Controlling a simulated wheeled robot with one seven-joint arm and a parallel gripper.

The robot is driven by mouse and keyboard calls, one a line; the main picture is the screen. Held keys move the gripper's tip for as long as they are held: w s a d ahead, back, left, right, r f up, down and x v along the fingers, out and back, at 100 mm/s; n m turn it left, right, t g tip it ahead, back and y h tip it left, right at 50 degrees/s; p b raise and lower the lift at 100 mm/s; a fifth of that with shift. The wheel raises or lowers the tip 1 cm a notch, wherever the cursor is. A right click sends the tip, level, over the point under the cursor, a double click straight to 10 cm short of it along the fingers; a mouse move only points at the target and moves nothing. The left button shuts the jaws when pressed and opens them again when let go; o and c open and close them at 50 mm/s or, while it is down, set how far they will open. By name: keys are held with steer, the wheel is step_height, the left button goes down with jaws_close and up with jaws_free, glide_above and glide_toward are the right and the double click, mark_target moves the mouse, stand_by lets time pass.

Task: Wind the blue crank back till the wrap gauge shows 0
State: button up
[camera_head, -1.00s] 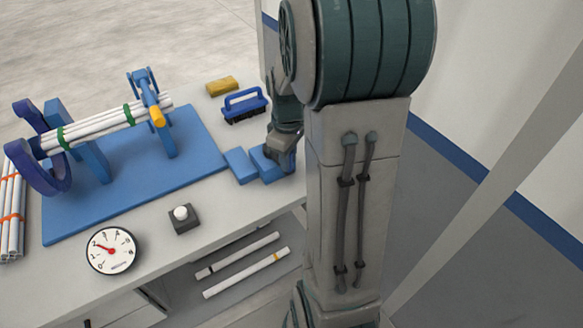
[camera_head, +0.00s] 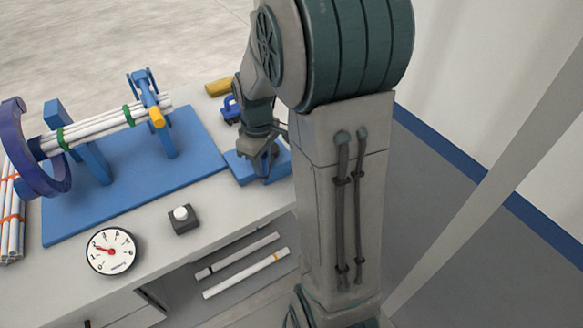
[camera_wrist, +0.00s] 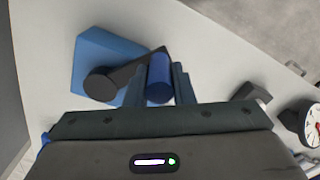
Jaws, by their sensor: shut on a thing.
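The blue crank has a blue cylindrical grip (camera_wrist: 159,78) on a dark arm (camera_wrist: 125,78), beside a blue block (camera_wrist: 95,62) in the wrist view. My gripper (camera_wrist: 160,72) is shut on the crank's grip, with one finger on each side of it. In the head view my gripper (camera_head: 264,172) points down over the blue block (camera_head: 240,165) at the bench's right end, and the grip is hidden. The white round wrap gauge (camera_head: 111,251) lies at the front left. Its red needle points to the upper left; I cannot read the exact value.
A blue stand (camera_head: 135,185) holds white pipes (camera_head: 95,130) with green bands. A dark blue open ring (camera_head: 62,178) surrounds their left end. A button box (camera_head: 183,219), a yellow sponge (camera_head: 217,88) and a blue brush (camera_head: 231,108) are nearby. Orange-banded pipes (camera_head: 12,215) lie far left.

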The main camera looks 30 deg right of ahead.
steer(key=shift+w+a, duration=0.3)
steer(key=shift+a, duration=0.15)
steer(key=w+a, duration=0.2)
steer(key=shift+w, duration=0.4)
steer(key=shift+w+a+p, duration=0.2)
steer(key=shift+w+p, duration=0.1)
steer(key=shift+w, duration=0.5)
steer(key=shift+w+a+p, duration=0.15)
steer(key=shift+w+p, duration=0.1)
steer(key=shift+w, duration=0.5)
jaws_close()
steer(key=s+d, duration=0.5)
steer(key=s, duration=0.2)
steer(key=shift+s+d+b, duration=0.15)
steer(key=shift+s+b, duration=0.25)
steer(key=shift+b, duration=0.05)
